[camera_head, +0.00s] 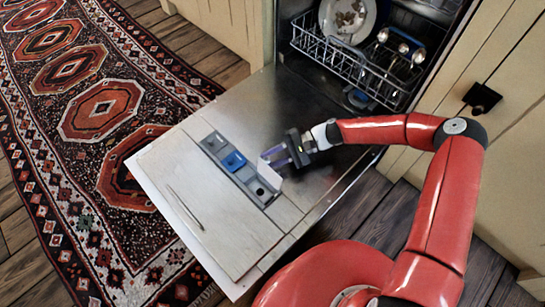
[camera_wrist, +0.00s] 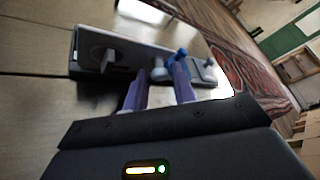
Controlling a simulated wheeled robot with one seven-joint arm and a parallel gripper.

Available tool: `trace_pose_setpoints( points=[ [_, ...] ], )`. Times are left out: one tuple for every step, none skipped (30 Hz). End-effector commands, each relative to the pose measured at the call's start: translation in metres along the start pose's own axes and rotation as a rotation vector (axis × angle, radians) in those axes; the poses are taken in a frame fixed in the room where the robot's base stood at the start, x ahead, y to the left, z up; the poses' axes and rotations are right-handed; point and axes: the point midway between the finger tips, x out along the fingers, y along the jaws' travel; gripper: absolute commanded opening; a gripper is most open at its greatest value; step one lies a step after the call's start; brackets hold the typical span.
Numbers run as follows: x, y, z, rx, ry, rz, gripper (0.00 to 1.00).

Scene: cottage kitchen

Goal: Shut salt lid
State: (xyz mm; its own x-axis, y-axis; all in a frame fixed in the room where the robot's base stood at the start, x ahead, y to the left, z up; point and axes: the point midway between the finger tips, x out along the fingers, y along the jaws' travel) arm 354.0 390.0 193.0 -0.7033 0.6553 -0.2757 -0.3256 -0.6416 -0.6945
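The grey dispenser strip (camera_head: 247,177) lies in the lowered dishwasher door. A pale square flap, apparently the salt lid (camera_head: 270,174), stands raised near the strip's near end, beside a dark round opening (camera_head: 260,191). My gripper (camera_head: 272,157) is just right of this flap, with its two purple fingers apart and nothing clearly between them. In the wrist view, the fingers of my gripper (camera_wrist: 160,70) point at the strip (camera_wrist: 135,50). A grey knob (camera_wrist: 106,58) shows left of them, and a blue part (camera_wrist: 180,57) lies beyond the tips. Whether the fingers touch the flap is unclear.
The open dishwasher door (camera_head: 190,195) spreads flat over the floor. A patterned rug (camera_head: 100,110) lies left.

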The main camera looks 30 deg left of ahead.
Motion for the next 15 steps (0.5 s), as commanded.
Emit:
trace_pose_setpoints(
  points=[
    [-0.0002, 0.0000, -0.0001, 0.000, 0.000, 0.000, 0.19],
    [-0.0002, 0.0000, -0.0001, 0.000, 0.000, 0.000, 0.15],
    [-0.0002, 0.0000, -0.0001, 0.000, 0.000, 0.000, 0.10],
    [-0.0002, 0.0000, -0.0001, 0.000, 0.000, 0.000, 0.06],
    [-0.0003, 0.0000, -0.0001, 0.000, 0.000, 0.000, 0.02],
    [-0.0003, 0.0000, -0.0001, 0.000, 0.000, 0.000, 0.00],
    [-0.0003, 0.0000, -0.0001, 0.000, 0.000, 0.000, 0.00],
    [-0.0004, -0.0001, -0.0001, 0.000, 0.001, 0.000, 0.00],
    [-0.0004, -0.0002, 0.0001, -0.001, 0.001, 0.001, 0.00],
    [-0.0004, -0.0004, 0.0003, -0.002, 0.002, 0.002, 0.00],
    [-0.0004, -0.0006, 0.0006, -0.003, 0.004, 0.003, 0.00],
    [-0.0003, -0.0010, 0.0012, -0.005, 0.007, 0.006, 0.00],
    [-0.0002, -0.0013, 0.0017, -0.007, 0.010, 0.009, 0.00],
    [-0.0001, -0.0018, 0.0023, -0.010, 0.015, 0.013, 0.00],
    [0.0001, -0.0025, 0.0031, -0.015, 0.024, 0.019, 0.00]
  ],
)
